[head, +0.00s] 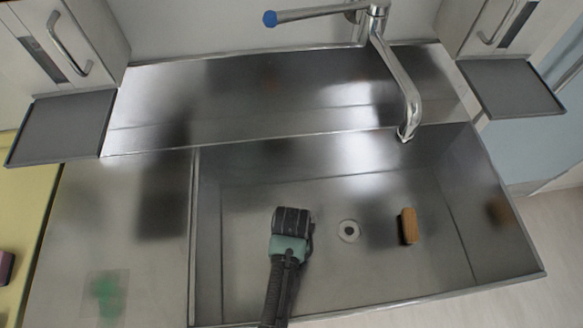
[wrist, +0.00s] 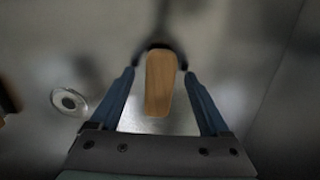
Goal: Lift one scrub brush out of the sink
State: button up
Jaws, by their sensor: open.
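A scrub brush with a plain wooden back (wrist: 160,84) lies between my open fingers in the wrist view, with gaps at its sides. In the head view this brush is hidden beneath my gripper (head: 291,222), which points down into the left half of the sink (head: 345,275). In the wrist view my gripper (wrist: 158,73) has its two blue fingers apart; whether they reach down to the brush's height I cannot tell. A second brown brush (head: 409,227) lies right of the drain; a brown piece at the wrist view's left edge (wrist: 5,104) seems to be it.
The round drain (head: 348,231) lies between my gripper and the second brush. A faucet (head: 400,85) hangs over the back rim. The steel drainboard (head: 125,215) is left of the sink. Grey trays (head: 62,128) (head: 512,88) flank the back ledge.

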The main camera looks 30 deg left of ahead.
grip_shut()
dwell(0.4)
